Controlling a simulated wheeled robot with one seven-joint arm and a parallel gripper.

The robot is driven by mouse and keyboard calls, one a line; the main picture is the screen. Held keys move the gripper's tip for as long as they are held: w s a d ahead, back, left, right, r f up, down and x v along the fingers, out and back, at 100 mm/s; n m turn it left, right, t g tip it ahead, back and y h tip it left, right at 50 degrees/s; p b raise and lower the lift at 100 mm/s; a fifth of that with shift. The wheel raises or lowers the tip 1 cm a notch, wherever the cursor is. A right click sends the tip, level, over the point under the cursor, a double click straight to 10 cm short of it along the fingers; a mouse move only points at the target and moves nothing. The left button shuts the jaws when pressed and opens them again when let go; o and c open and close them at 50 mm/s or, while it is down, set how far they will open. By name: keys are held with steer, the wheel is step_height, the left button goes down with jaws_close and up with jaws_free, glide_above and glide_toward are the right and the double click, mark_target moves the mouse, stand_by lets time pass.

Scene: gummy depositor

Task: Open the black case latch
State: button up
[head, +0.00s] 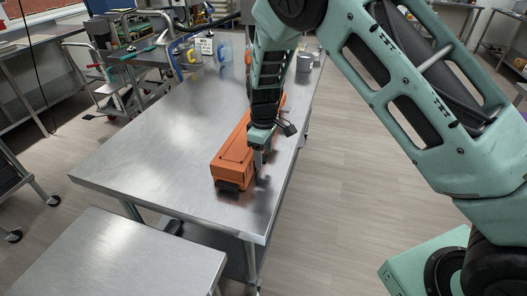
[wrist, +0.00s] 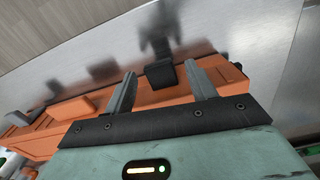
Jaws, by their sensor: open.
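An orange case (head: 232,163) lies on the steel table, lengthwise along its right side, and crosses the wrist view (wrist: 40,138). A black latch (wrist: 160,76) sits on the case's edge in the wrist view. My gripper (wrist: 160,84) is open, with one grey finger on each side of the latch in that view. I cannot tell whether the fingers touch it. In the head view my gripper (head: 262,153) is over the right side of the case, and my arm hides the far part of it. A dark part (head: 228,186) shows at the case's near end.
The steel table (head: 150,150) is bare left of the case. A grey mug (head: 304,62) and clear jugs (head: 223,50) stand at the far end. A lower steel table (head: 120,260) is at the near left. Open floor lies to the right.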

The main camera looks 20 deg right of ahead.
steer(key=c, duration=1)
